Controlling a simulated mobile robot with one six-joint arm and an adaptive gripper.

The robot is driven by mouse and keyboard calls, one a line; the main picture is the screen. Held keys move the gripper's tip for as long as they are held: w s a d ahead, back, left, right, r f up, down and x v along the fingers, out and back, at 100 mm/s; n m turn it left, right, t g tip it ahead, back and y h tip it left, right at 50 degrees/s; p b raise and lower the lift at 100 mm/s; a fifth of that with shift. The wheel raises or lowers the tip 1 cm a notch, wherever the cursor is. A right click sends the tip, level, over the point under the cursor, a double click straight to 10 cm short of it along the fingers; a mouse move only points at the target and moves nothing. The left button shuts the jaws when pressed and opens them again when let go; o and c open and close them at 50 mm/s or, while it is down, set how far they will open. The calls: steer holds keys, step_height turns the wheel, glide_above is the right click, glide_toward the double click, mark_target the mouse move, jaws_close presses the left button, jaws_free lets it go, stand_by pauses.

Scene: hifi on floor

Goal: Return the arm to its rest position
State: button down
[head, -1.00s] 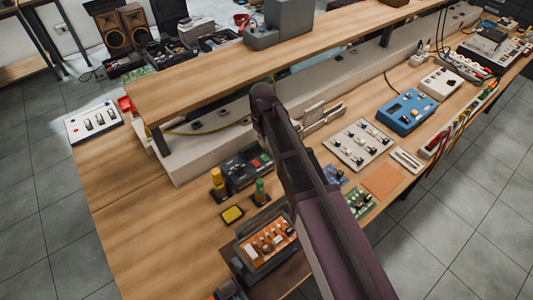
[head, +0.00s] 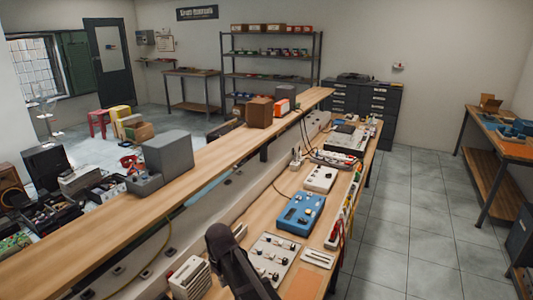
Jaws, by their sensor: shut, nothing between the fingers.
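My arm (head: 238,268) reaches up from the bottom edge of the head view, over the near part of the long wooden workbench (head: 304,282). It is dark, and its rounded upper joint shows in front of the bench. My gripper is not in the head view, so its fingers cannot be seen. A pale panel with several knobs (head: 284,249) lies on the bench just right of the arm.
A raised wooden shelf (head: 208,178) runs along the bench, bearing a grey box (head: 167,154). A blue instrument (head: 300,212) lies farther along. Tiled floor (head: 405,225) is clear to the right, before another bench (head: 508,142). A metal rack (head: 268,68) stands at the back.

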steer(key=s+d+m, duration=0.3)
steer(key=d+m, duration=0.1)
steer(key=d, duration=1.1)
steer(key=s+d+m, duration=0.3)
steer(key=d+m, duration=0.1)
steer(key=d, duration=1.1)
steer(key=shift+d+m, duration=0.15)
steer(key=shift+m, duration=0.15)
